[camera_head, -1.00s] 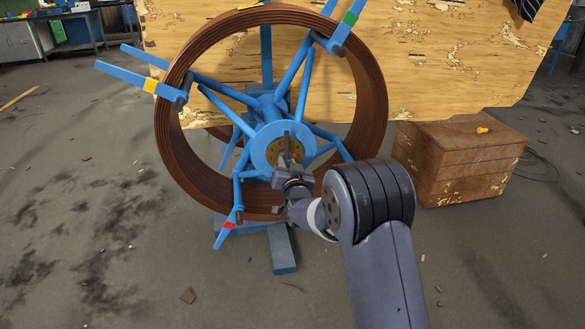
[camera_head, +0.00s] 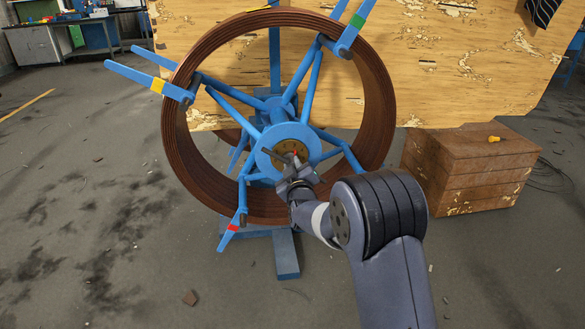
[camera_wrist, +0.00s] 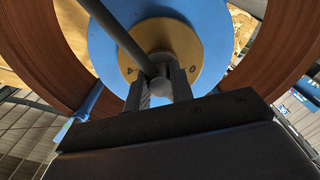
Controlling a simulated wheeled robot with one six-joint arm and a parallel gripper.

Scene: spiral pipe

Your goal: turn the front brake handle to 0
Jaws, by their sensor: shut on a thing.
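The front brake handle is a dark grey bar (camera_head: 273,157) at the hub of the blue reel, slanting to the upper left in the head view. In the wrist view the bar (camera_wrist: 117,35) runs from the top left down to a round end between my fingers. Behind it is a brass dial (camera_wrist: 208,45) on a blue disc (camera_wrist: 105,58); the dial also shows in the head view (camera_head: 294,146) with a small red spot.
The blue reel's arms (camera_head: 225,104) carry a large brown spiral pipe (camera_head: 379,110) around the hub. Blue feet (camera_head: 286,256) stand on the floor below. A wooden crate (camera_head: 432,175) is at the right, with a worn wooden panel (camera_head: 460,75) behind. The floor at the left is mostly clear.

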